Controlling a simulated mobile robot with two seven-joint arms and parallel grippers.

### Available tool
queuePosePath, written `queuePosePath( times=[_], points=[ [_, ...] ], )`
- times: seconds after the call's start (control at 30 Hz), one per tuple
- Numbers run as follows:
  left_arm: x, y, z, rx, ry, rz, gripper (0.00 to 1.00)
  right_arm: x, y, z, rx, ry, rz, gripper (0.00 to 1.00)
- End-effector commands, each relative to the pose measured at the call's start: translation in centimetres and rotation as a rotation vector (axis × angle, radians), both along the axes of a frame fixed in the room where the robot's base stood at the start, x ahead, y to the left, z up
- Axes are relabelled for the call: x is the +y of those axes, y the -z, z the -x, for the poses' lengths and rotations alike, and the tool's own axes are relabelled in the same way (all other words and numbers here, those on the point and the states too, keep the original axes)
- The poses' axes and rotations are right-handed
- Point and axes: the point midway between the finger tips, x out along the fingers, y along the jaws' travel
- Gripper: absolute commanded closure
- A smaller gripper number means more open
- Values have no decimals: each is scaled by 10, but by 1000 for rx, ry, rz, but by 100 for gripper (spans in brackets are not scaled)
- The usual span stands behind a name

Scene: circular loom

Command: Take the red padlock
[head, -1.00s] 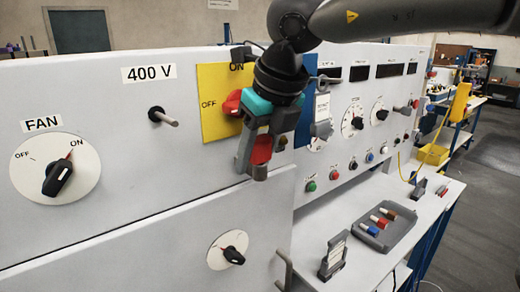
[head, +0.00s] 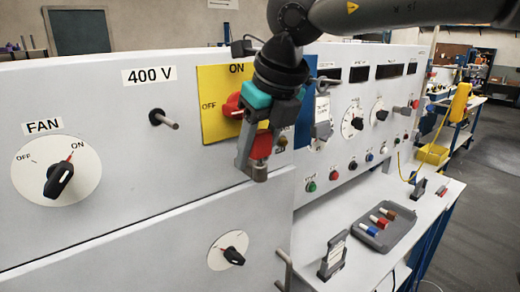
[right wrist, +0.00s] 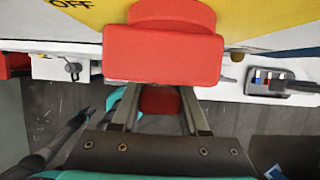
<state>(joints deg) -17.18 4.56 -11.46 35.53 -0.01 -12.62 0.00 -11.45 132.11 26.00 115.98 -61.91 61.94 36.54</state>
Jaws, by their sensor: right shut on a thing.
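My right gripper (head: 258,160) hangs in front of the yellow switch plate (head: 214,128) in the head view. It is shut on the red padlock (head: 261,145), whose red body shows between the fingers. In the right wrist view the padlock (right wrist: 160,101) is a small red block between the two grey fingers, partly hidden behind a larger red switch handle (right wrist: 165,55). The padlock's shackle cannot be made out. In the head view the red switch handle (head: 232,105) sits on the yellow plate just left of the gripper.
The grey panel carries a fan knob (head: 60,180), a metal peg (head: 163,118) and a lower knob (head: 233,256). On the white bench to the right stand a grey tray (head: 372,243) with small coloured pieces and a card holder (head: 333,258).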

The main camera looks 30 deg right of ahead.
Motion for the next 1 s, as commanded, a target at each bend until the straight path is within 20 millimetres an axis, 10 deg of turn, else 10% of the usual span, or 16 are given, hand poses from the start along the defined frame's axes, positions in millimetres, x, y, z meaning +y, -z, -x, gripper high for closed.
queuePosePath(
  times=[1.0],
  points=[
    [0,-18,0,0,0,0,50,-18,-37,0,-4,-6,-3,100]
  ],
)
